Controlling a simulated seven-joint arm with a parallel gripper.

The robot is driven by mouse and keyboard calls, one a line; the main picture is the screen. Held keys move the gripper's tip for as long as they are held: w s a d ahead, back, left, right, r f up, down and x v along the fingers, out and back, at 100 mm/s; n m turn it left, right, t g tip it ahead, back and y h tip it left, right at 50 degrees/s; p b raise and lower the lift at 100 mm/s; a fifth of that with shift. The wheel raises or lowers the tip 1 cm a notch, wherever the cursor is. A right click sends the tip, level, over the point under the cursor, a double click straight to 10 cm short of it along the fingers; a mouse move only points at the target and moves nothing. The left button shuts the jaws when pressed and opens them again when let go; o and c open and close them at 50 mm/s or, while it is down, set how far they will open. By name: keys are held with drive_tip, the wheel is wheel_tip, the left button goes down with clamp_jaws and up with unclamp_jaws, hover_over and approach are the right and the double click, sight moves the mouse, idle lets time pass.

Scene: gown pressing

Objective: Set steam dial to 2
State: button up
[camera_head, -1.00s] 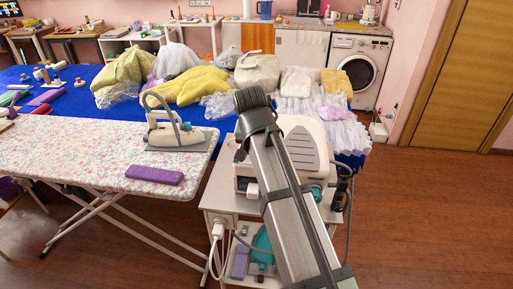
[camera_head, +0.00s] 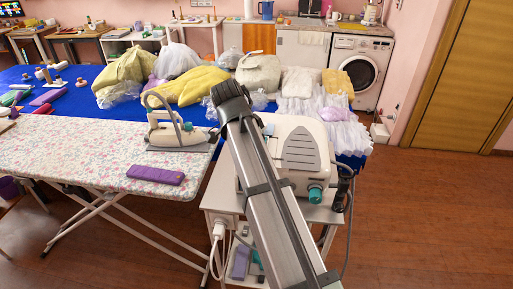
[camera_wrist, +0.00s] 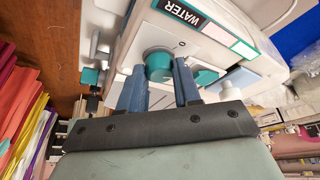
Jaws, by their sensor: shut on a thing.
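The white steam station (camera_head: 303,150) stands on a small white cart, partly hidden by my arm in the head view. In the wrist view, its panel carries a WATER label (camera_wrist: 187,14). A round teal dial (camera_wrist: 159,66) in a grey collar sits on this panel. My gripper (camera_wrist: 161,78) has its two blue fingers closed on the dial, one on each side. Any dial number or pointer is too small or hidden to read. Another teal knob (camera_wrist: 91,76) is to its left.
The iron (camera_head: 172,130) rests on the flowered ironing board (camera_head: 90,150) at left, with a purple block (camera_head: 155,175) near it. A dark hose (camera_head: 345,190) hangs at the station's right side. The floor at right is clear.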

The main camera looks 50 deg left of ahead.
drive_tip(key=m, duration=0.2)
drive_tip(key=m+h, duration=0.1)
drive_tip(key=shift+a+m, duration=0.2)
drive_tip(key=shift+m, duration=0.2)
drive_tip(key=shift+w+m+g+h, duration=0.1)
drive_tip(key=shift+m+g+h, duration=0.65)
drive_tip(key=shift+m, duration=1.15)
drive_tip(key=o, duration=1)
drive_tip(key=shift+o, duration=0.2)
